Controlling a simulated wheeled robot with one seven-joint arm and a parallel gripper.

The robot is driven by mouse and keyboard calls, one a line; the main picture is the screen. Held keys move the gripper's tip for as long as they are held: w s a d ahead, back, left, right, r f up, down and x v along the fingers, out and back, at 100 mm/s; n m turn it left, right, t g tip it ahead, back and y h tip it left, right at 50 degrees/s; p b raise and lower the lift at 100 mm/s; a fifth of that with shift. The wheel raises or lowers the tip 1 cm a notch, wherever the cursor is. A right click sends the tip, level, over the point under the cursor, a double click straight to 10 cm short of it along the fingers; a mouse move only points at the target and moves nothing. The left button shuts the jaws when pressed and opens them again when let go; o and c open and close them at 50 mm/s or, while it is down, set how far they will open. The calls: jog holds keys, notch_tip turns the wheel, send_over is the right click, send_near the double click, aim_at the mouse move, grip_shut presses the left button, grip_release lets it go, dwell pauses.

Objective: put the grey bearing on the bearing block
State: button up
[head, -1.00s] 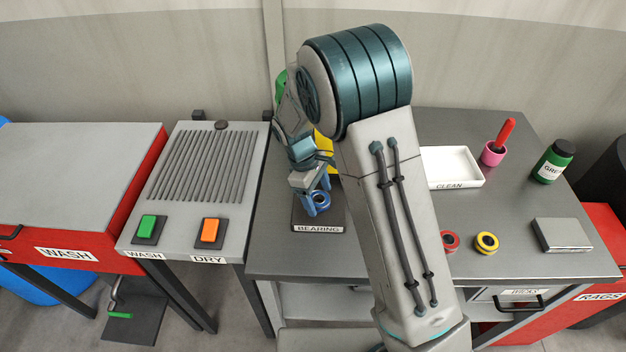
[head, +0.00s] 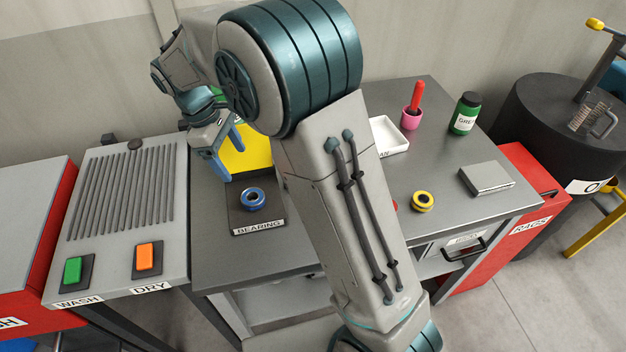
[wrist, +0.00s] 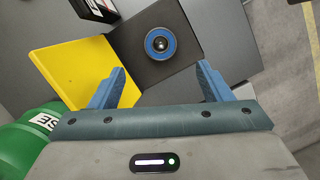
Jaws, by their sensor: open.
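A round bearing (head: 253,198) with a blue ring and a grey, dark-centred middle lies flat on the dark bearing block (head: 237,218), which bears a BEARING label. In the wrist view the bearing (wrist: 160,43) sits on the block (wrist: 187,25), beyond my fingertips and clear of them. My gripper (head: 228,154) is open and empty, above and behind the bearing, its blue fingers apart. In the wrist view its fingertips (wrist: 162,68) stand either side of an empty gap. No separate all-grey bearing shows.
A yellow panel (head: 250,157) stands behind the block. The slatted wash and dry unit (head: 120,200) is at left. A yellow ring (head: 423,201), a flat grey box (head: 487,178), a white tray (head: 391,137), a pink cup (head: 411,118) and a green jar (head: 466,114) are at right.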

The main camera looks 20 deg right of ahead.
jog(key=s+d+r+m+t+y, duration=0.2)
jog(key=s+d+r+m, duration=0.45)
jog(key=s+d, duration=0.3)
jog(key=s+d+m+t+y, duration=0.1)
jog(key=s+d+m+t, duration=0.2)
jog(key=s+d+m, duration=0.3)
jog(key=s+d, duration=0.1)
jog(key=s, duration=0.4)
jog(key=shift+f, duration=0.35)
jog(key=shift+c, duration=0.3)
